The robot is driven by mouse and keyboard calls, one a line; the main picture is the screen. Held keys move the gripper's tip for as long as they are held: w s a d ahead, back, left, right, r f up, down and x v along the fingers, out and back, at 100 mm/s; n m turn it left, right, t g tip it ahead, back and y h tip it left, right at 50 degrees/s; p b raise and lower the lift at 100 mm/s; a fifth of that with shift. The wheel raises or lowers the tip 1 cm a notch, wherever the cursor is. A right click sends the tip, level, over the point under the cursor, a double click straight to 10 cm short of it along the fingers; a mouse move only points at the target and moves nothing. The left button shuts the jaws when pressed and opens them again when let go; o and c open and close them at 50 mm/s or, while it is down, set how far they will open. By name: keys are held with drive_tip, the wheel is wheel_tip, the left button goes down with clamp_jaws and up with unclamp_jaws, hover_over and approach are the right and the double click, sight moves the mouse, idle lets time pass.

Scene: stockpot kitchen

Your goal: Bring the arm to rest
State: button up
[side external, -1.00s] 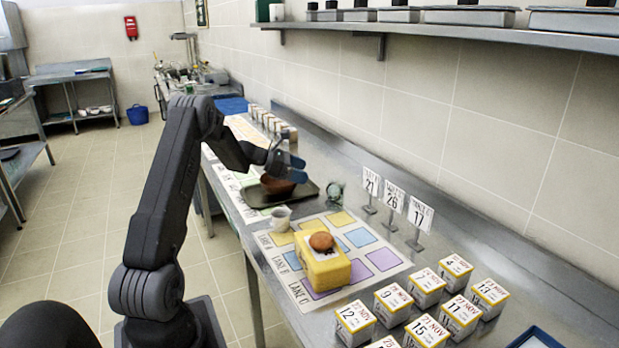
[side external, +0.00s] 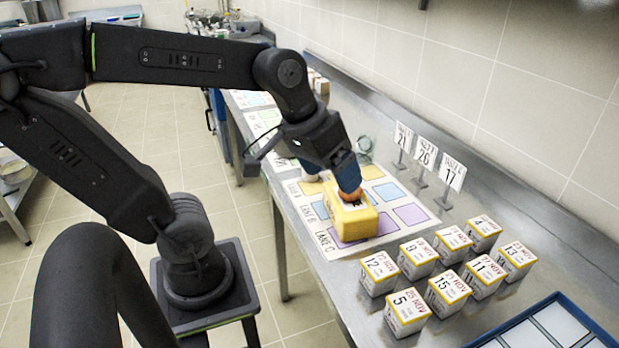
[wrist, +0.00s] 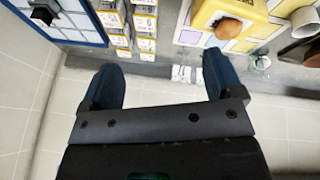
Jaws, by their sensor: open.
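My gripper (side external: 345,183) is open, with its blue fingers spread and nothing between them in the wrist view (wrist: 162,85). In the side view it overlaps the yellow box (side external: 350,222) and partly hides the brown round item (side external: 352,196) on its top. In the wrist view the yellow box (wrist: 258,12) with the brown item (wrist: 229,29) is up and right, apart from the fingers. My arm reaches across the side view from the left.
Several dated cartons (side external: 445,290) stand on the steel bench, left of a blue-edged tray (side external: 560,300). Three numbered signs (side external: 427,155) stand near the wall. A white cup (wrist: 305,22) and part of a brown bowl (wrist: 313,55) show at the wrist view's right.

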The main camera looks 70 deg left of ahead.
drive_tip(key=s+m, duration=0.2)
drive_tip(key=s+m+t+y, duration=0.1)
drive_tip(key=shift+s+d+f, duration=0.2)
drive_tip(key=shift+s+f, duration=0.1)
drive_tip(key=shift+f, duration=0.1)
idle(1.0)
